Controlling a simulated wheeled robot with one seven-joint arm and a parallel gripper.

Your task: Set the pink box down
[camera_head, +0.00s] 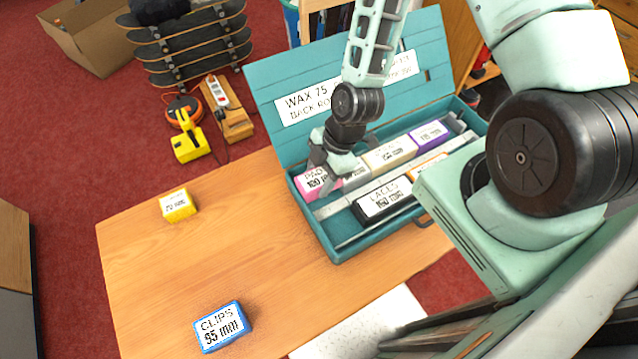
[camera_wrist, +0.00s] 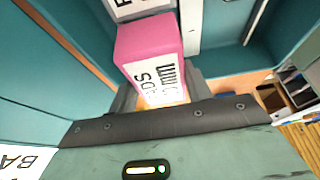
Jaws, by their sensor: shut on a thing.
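The pink box (camera_head: 305,184), with a white label, is at the left end of the back compartment of the open teal case (camera_head: 330,252). My gripper (camera_head: 335,165) reaches down over it and is shut on it. In the wrist view the pink box (camera_wrist: 150,42) sits between my gripper's fingers (camera_wrist: 158,92), with teal walls around it. Whether its underside touches the case floor is hidden.
In the case are a cream box (camera_head: 390,152), a purple box (camera_head: 430,135), a black laces box (camera_head: 384,199) and an orange box (camera_head: 430,160). A yellow box (camera_head: 178,205) and a blue clips box (camera_head: 222,326) stand on the wooden bench (camera_head: 190,260), otherwise clear. The case lid (camera_head: 265,85) stands open behind.

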